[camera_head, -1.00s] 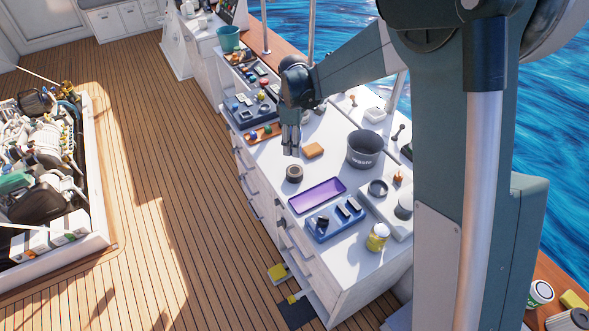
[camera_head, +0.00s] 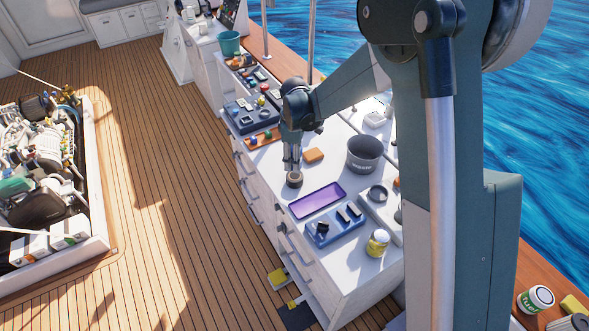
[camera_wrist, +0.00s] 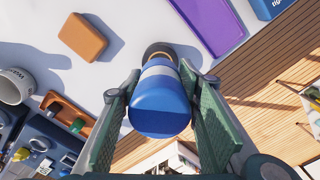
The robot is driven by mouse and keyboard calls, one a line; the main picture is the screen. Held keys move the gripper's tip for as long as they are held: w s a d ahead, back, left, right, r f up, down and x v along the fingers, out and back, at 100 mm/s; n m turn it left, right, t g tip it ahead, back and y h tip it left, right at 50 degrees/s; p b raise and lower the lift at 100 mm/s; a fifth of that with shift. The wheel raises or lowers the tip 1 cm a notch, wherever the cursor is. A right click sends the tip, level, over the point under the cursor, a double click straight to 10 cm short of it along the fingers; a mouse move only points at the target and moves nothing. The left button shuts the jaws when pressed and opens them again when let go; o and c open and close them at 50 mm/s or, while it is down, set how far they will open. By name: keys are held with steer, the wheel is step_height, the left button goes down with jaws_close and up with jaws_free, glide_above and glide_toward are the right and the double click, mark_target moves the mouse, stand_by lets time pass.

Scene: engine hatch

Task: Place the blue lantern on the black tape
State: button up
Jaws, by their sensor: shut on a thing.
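My gripper (camera_head: 291,158) is shut on the blue lantern (camera_wrist: 160,108). In the wrist view the lantern sits between the two green-padded fingers, with a pale band around it. The black tape (camera_head: 294,179) is a dark roll lying on the white counter, just below the fingertips in the head view. In the wrist view the tape (camera_wrist: 158,49) shows right beyond the far end of the lantern, partly covered by it. In the head view the lantern is hidden by the fingers. I cannot tell whether lantern and tape touch.
A purple tray (camera_head: 317,201) and a blue tray (camera_head: 333,225) with small items lie nearer than the tape. An orange block (camera_head: 314,155) and a grey pot (camera_head: 364,154) stand to the right. An orange tray (camera_head: 262,138) with small items is behind. The counter's left edge is close.

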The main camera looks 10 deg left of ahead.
mark_target(294, 176)
steer(key=shift+f, duration=0.6)
steer(key=shift+f, duration=0.15)
steer(key=shift+f, duration=1.75)
steer(key=shift+f, duration=0.15)
steer(key=o, duration=1)
steer(key=shift+c, duration=0.2)
steer(key=shift+r, duration=0.25)
steer(key=shift+r, duration=5.95)
